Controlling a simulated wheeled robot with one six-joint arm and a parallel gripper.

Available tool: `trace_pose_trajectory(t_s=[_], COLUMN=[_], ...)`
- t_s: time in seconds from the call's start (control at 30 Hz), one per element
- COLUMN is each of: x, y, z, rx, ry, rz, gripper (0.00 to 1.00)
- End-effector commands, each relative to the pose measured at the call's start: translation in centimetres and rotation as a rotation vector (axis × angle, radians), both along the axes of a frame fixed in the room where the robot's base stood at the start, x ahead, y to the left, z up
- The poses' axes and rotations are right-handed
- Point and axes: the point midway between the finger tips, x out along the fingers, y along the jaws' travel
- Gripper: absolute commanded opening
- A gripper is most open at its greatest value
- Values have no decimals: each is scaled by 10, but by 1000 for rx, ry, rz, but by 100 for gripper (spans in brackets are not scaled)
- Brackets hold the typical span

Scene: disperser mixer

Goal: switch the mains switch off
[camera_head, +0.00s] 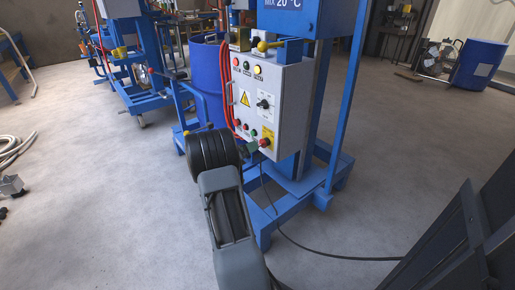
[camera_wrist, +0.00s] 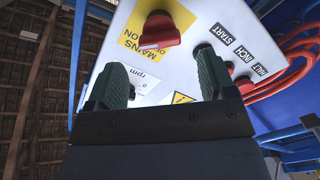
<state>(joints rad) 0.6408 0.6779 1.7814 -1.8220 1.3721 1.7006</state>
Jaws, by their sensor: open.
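The mains switch is a red rotary knob (camera_head: 265,142) on a yellow plate at the lower right of the grey control panel (camera_head: 292,92). In the wrist view the knob (camera_wrist: 158,32) sits near the top, its red handle lying roughly crosswise, above text reading "MAINS". My gripper (camera_head: 251,148) is close to the panel's lower edge, just left of the knob in the head view. In the wrist view my gripper (camera_wrist: 161,78) has its two green fingers spread apart with nothing between them. The knob is beyond the fingertips, apart from them.
The panel carries a rpm dial (camera_head: 264,104), a warning triangle (camera_head: 245,98) and several push buttons and lamps. Red cables (camera_head: 226,80) hang along its left side. A blue drum (camera_head: 208,75) stands behind it. A black cable (camera_head: 330,256) crosses the open floor.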

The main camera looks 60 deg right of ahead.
Motion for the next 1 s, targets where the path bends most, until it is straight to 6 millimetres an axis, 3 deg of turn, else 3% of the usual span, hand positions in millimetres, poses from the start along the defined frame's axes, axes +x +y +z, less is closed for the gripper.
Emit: trace_pose_trajectory(t_s=[0.3, 0.77, 1.0], x=[-12, -14, -14], y=[-36, -43, -43], z=[-1, 0, 0], rx=[1, 1, 1], ry=[1, 2, 2], rz=[-1, 0, 0], gripper=[77, 77, 54])
